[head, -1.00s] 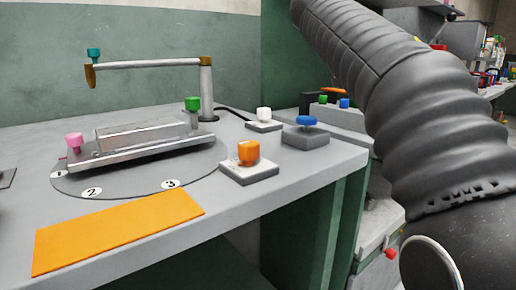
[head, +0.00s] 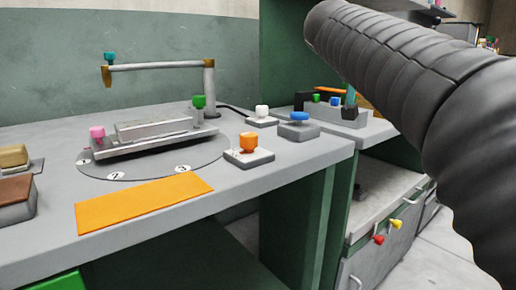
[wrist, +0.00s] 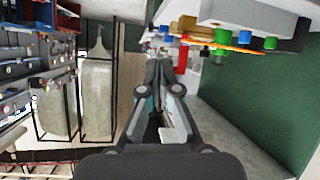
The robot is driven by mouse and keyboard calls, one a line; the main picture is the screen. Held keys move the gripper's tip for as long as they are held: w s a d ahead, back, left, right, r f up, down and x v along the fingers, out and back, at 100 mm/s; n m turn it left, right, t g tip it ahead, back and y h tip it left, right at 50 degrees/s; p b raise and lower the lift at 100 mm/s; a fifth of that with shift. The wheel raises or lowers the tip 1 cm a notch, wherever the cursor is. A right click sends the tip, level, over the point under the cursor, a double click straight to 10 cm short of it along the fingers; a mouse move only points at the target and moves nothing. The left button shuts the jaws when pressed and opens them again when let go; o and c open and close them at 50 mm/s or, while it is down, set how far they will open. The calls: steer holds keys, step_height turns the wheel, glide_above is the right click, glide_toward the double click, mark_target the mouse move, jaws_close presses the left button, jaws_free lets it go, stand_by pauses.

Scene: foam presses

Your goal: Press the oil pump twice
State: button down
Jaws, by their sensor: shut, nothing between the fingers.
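My gripper (wrist: 160,68) is in the wrist view, its fingers together and empty, with open space around the tips. It is out of sight in the head view, where my dark arm fills the right side. I cannot tell which item is the oil pump. On the grey bench in the head view are an orange push-knob (head: 249,141), a blue knob (head: 299,117) and a white knob (head: 262,111), each on a small block. None of them is touched by my gripper.
A press fixture with a pink knob (head: 97,133) and a green knob (head: 199,101) stands on the bench (head: 310,150). An orange mat (head: 145,204) lies in front. A lower cabinet (head: 385,225) stands right. The wrist view shows a green wall (wrist: 265,90) and shelves (wrist: 40,80).

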steer(key=s+a+f+n+g+y+p, duration=0.1)
steer(key=s+a+f+n+y, duration=0.2)
steer(key=s+f, duration=1)
steer(key=s+a+f+n+g+y+p, duration=0.2)
steer(key=s+a+f+n+y, duration=0.2)
steer(key=s+f, duration=0.9)
step_height(320, 180, down, 6)
steer(key=shift+s+a+f+y, duration=0.2)
steer(key=shift+s+a+y, duration=0.15)
steer(key=shift+a+y, duration=0.7)
